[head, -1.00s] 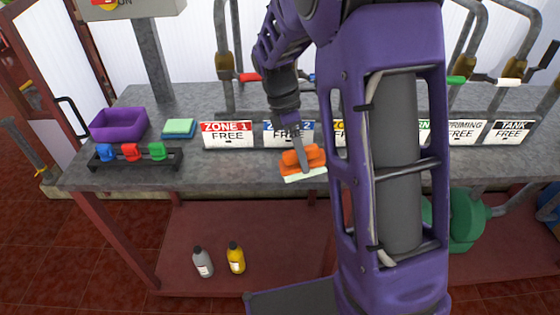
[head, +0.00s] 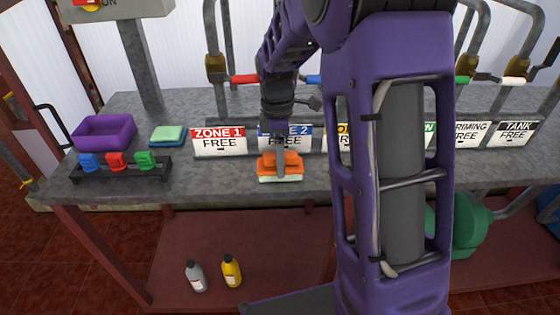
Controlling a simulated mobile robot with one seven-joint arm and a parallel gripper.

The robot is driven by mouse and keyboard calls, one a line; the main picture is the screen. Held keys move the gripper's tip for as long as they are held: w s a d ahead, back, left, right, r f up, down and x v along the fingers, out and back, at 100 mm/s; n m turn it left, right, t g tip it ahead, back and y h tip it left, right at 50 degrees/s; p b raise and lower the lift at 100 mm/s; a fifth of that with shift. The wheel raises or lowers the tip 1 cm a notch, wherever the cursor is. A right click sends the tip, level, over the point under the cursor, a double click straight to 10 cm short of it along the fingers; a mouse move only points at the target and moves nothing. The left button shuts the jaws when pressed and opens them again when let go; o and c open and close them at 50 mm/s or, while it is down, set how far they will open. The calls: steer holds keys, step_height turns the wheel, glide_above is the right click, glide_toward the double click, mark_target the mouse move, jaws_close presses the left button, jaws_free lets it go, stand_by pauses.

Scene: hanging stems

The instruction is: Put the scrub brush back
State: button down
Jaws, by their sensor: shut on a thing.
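The scrub brush (head: 267,167) has an orange back and pale bristles facing down. It is at the front part of the grey bench, below the blue-topped ZONE 2 sign. My gripper (head: 280,172) comes down from above and is shut on the brush. Whether the bristles touch the bench top or hang just above it, I cannot tell. My arm hides part of the bench to the right of the brush.
On the bench (head: 220,174) stand a purple tray (head: 104,132), a green-and-blue sponge (head: 167,135), and a black rack (head: 120,171) with coloured clips. Sign plates such as ZONE 1 (head: 219,142) line the back. Two bottles (head: 231,271) stand on the lower shelf.

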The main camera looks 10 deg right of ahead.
steer(key=shift+f, duration=0.1)
jaws_free()
step_height(320, 180, up, 12)
steer(key=w+p, duration=0.1)
steer(key=p, duration=0.1)
steer(key=shift+w+p, duration=0.15)
steer(key=shift+p, duration=0.15)
stand_by(0.4)
